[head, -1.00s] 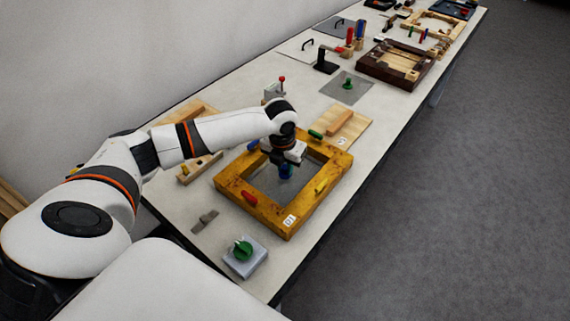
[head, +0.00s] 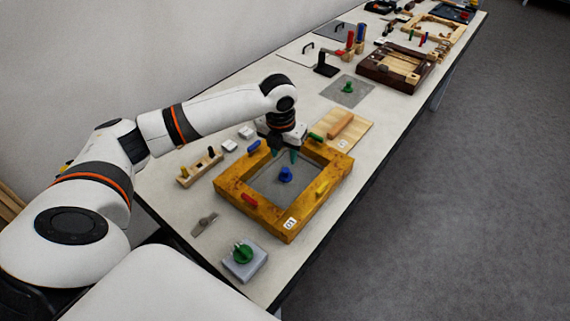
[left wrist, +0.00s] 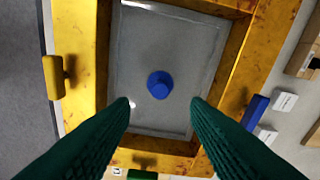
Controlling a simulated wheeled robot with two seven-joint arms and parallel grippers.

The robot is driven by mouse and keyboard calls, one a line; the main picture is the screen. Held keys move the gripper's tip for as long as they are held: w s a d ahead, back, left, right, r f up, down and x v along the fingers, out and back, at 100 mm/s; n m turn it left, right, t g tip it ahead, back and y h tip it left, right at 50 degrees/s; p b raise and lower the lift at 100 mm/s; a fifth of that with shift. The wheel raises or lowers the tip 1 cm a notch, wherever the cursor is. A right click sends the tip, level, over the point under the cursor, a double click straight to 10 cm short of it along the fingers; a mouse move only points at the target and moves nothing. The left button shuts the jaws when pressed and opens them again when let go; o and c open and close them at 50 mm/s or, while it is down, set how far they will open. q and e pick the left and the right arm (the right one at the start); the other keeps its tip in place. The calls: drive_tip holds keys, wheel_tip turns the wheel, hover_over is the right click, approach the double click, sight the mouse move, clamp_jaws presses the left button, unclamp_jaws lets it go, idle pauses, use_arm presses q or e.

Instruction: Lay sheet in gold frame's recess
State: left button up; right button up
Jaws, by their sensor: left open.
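The gold frame (head: 260,213) lies on the bench, and it also shows in the left wrist view (left wrist: 80,65). A clear grey sheet (left wrist: 190,50) with a blue knob (head: 285,174) lies inside the frame's opening. In the left wrist view its edges run inside the inner walls, and the blue knob (left wrist: 159,85) stands near its middle. I cannot tell exactly how flat it sits. My left gripper (head: 283,152) is open and empty, above the frame's far side, with its green fingers clear of the knob. My right gripper is not in view.
Red (head: 249,200), yellow (head: 322,188), green and blue turn-pieces sit on the frame's sides. A grey block with a green knob (head: 243,254) stands in front. A wooden board (head: 342,130) lies behind, and a peg block (head: 200,168) at the left. The bench edge runs along the right.

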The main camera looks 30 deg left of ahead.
use_arm(q)
drive_tip(key=shift+s+r, duration=0.15)
drive_tip(key=shift+r, duration=1.05)
drive_tip(key=shift+s+r, duration=0.15)
drive_tip(key=shift+r, duration=1)
drive_tip(key=shift+f, duration=0.1)
